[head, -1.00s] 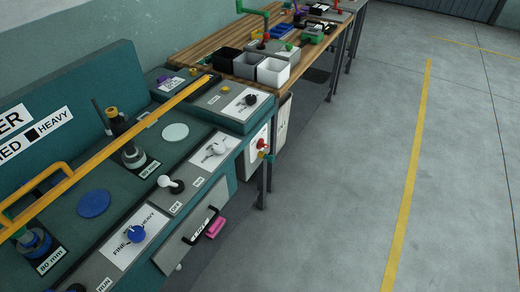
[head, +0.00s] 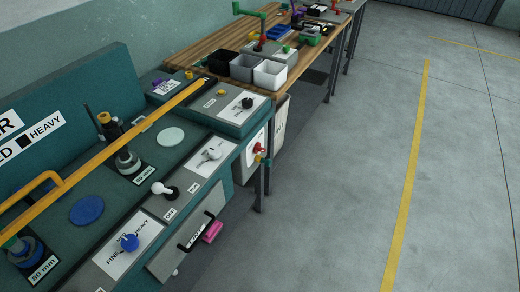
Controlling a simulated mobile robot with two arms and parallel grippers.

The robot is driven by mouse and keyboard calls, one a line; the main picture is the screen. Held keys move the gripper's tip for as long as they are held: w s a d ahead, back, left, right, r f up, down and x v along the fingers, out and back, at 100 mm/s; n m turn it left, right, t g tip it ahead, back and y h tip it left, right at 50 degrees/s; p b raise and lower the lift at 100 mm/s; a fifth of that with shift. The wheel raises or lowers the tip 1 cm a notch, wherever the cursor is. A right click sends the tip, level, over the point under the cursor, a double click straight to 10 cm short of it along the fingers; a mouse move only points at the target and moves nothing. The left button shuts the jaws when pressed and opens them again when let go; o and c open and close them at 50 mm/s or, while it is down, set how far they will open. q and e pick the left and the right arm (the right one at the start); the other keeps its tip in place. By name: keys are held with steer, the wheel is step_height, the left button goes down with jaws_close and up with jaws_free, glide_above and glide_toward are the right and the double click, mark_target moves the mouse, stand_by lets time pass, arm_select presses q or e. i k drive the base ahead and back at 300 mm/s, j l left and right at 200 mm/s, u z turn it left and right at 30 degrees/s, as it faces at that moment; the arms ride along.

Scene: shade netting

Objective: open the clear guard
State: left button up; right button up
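The clear guard shows mainly by its long orange-yellow edge bar (head: 120,145), which slants across the teal machine (head: 165,110) from lower left to the far end. A matching bent handle (head: 45,178) stands on it at the left. The clear panel itself is hard to make out, and I cannot tell its exact angle. Under or behind the bar are a dark post with a yellow knob (head: 104,118), a blue disc (head: 87,210) and a pale disc (head: 171,136). Neither of my grippers is in view.
The machine's front carries a blue knob (head: 129,242), a white-balled lever (head: 160,188) and a drawer with a black handle (head: 196,231). A pink object (head: 212,232) is beside the drawer. A wooden bench (head: 205,52) with bins (head: 270,73) stands beyond. The floor (head: 340,180) at right is clear.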

mark_target(14, 228)
steer(key=u, duration=1.8)
steer(key=k+l+z, duration=0.35)
steer(key=i, duration=0.5)
